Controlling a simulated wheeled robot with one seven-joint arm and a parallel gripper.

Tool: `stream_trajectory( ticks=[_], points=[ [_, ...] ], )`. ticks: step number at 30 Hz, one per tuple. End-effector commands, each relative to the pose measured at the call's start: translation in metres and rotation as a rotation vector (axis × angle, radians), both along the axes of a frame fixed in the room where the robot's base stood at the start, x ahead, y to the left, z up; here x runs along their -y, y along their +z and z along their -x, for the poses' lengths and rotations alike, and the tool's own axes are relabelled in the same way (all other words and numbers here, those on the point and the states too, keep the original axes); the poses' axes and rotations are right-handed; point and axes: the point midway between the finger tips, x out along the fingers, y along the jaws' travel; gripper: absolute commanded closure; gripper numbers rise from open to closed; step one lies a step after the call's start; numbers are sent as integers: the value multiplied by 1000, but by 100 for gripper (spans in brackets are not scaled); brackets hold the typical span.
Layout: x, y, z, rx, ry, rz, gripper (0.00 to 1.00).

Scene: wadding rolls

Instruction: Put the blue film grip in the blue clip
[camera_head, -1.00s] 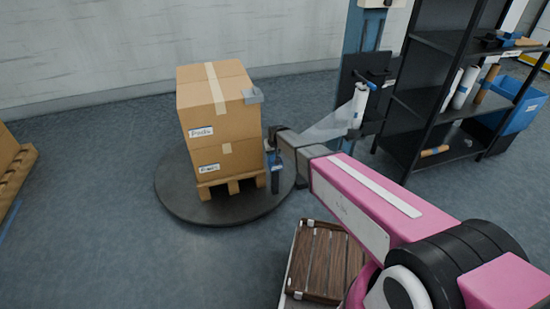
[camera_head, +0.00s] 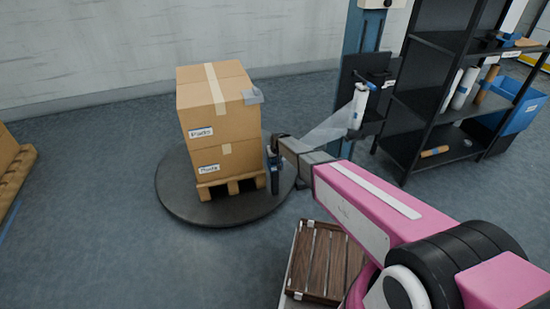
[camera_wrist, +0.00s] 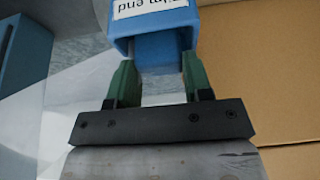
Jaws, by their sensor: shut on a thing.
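The blue film grip (camera_wrist: 155,45) is a blue block with a white label that reads upside down. In the wrist view it sits between the green fingertips of my gripper (camera_wrist: 159,78), which is shut on it. In the head view my gripper (camera_head: 274,152) is beside the right side of the stacked boxes, above the turntable's right part. Clear film (camera_head: 330,128) stretches from there to the white film roll (camera_head: 358,106). A small blue and dark upright piece (camera_head: 274,178) shows just below my gripper. I cannot tell whether it is the blue clip.
Two cartons (camera_head: 215,110) stand on a wooden pallet (camera_head: 232,188) on the round dark turntable (camera_head: 185,207). A blue mast (camera_head: 360,45) stands behind the roll. A black shelf (camera_head: 420,105) is at the right. A slatted wooden top (camera_head: 325,262) lies below my arm.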

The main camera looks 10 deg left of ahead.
Motion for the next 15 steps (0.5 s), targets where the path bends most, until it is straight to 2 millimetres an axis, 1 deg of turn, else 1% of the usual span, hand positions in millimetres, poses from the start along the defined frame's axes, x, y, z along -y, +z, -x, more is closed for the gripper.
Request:
stream_trajectory(
  ticks=[1,2,3,4,12,15],
  points=[
    [0,-2,0,0,0,0,77],
    [0,-2,0,0,0,0,51],
    [0,-1,0,0,0,0,38],
    [0,-1,0,0,0,0,29],
    [0,-1,0,0,0,0,29],
    [0,3,1,0,0,0,29]
  ],
)
